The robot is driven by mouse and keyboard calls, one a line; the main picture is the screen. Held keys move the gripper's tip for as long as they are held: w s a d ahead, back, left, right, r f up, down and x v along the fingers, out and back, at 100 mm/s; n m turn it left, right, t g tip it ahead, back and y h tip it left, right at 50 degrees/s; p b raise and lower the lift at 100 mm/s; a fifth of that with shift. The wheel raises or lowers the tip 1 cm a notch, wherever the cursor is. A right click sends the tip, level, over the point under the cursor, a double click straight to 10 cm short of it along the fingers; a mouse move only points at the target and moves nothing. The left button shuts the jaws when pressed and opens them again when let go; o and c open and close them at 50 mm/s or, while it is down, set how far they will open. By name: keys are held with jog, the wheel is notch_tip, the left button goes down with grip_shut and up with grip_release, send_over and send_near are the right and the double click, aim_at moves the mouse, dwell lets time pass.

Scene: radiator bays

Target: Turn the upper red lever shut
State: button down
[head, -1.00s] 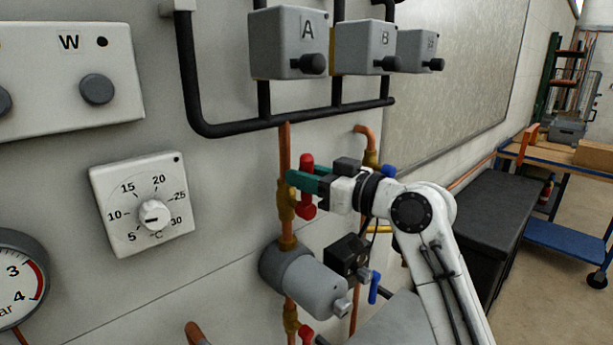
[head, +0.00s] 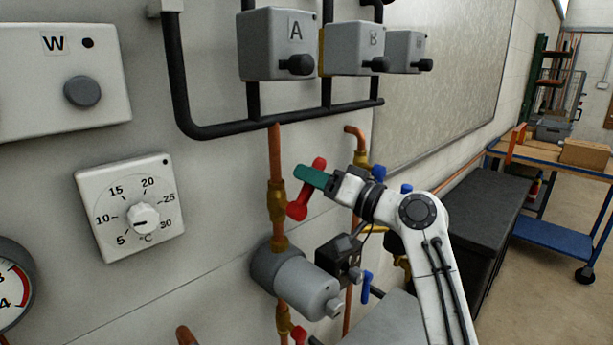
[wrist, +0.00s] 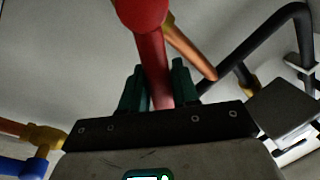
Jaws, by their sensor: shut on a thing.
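The upper red lever (head: 297,209) is on the brass valve (head: 277,200) of the left copper pipe. It is tilted, its upper end leaning right and its lower end to the left. My gripper (head: 308,177), with green fingers, is shut on the lever near its upper end; the fingers hide part of it. In the wrist view the red bar (wrist: 150,60) runs between the two green fingers (wrist: 158,88), and its rounded end is cut off at the top edge.
A grey cylinder (head: 305,287) and a second red lever (head: 299,334) sit below on the same pipe. A blue lever (head: 367,287) hangs beside a black box (head: 338,258). Grey boxes (head: 277,45) and black pipework (head: 225,131) are above. A thermostat dial (head: 143,217) is left.

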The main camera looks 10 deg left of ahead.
notch_tip(320, 180, down, 6)
jog(key=w+d+m+t+h+p, duration=0.1)
jog(key=w+d+m+t+p, duration=0.1)
jog(key=m, duration=1)
jog(key=shift+w+r+m+t+p, duration=0.15)
jog(key=shift+m+t+p, duration=0.15)
jog(key=shift+t+p, duration=0.3)
jog(key=c, duration=1)
grip_release()
jog(key=b+v, duration=0.1)
jog(key=v, duration=0.9)
jog(key=shift+s+d+b, duration=0.25)
jog(key=shift+d+b, duration=0.05)
jog(key=shift+b, duration=0.05)
